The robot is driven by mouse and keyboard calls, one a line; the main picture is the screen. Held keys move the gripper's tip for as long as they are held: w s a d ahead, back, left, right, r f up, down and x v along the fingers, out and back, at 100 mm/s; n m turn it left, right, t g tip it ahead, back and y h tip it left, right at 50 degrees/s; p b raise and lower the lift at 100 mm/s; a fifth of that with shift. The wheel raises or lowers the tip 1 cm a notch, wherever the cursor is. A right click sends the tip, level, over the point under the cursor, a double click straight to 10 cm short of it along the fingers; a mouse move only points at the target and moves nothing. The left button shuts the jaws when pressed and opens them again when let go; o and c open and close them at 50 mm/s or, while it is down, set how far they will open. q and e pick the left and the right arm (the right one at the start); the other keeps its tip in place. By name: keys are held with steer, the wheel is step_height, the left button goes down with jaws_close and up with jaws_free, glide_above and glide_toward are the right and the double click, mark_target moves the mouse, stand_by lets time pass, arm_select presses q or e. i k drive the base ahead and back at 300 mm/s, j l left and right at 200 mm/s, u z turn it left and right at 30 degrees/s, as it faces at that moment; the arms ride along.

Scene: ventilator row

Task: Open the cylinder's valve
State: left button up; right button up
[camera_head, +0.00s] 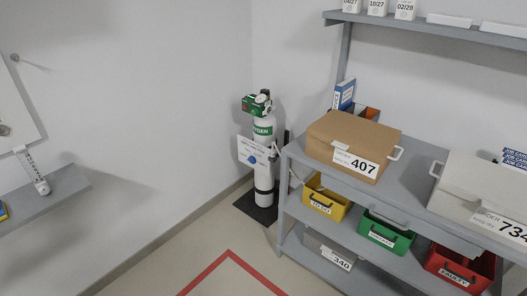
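A white gas cylinder (264,170) with a green label band stands upright in the corner on a dark mat (257,211). Its valve and regulator (257,104), with green parts, sit on top; whether the valve is open or shut cannot be told. A white sign (251,152) is at the cylinder's front left. Neither gripper shows in the head view.
A grey shelf unit (294,152) stands right of the cylinder, carrying a cardboard box (352,139) marked 407 and yellow, green and red bins. A grey wall shelf (50,196) is at the left. Floor with red tape (229,253) is clear in front.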

mark_target(266, 91)
steer(key=i+j, duration=0.2)
steer(key=i, duration=0.35)
steer(key=i+j, duration=0.15)
steer(key=i, duration=0.4)
steer(key=u, duration=0.05)
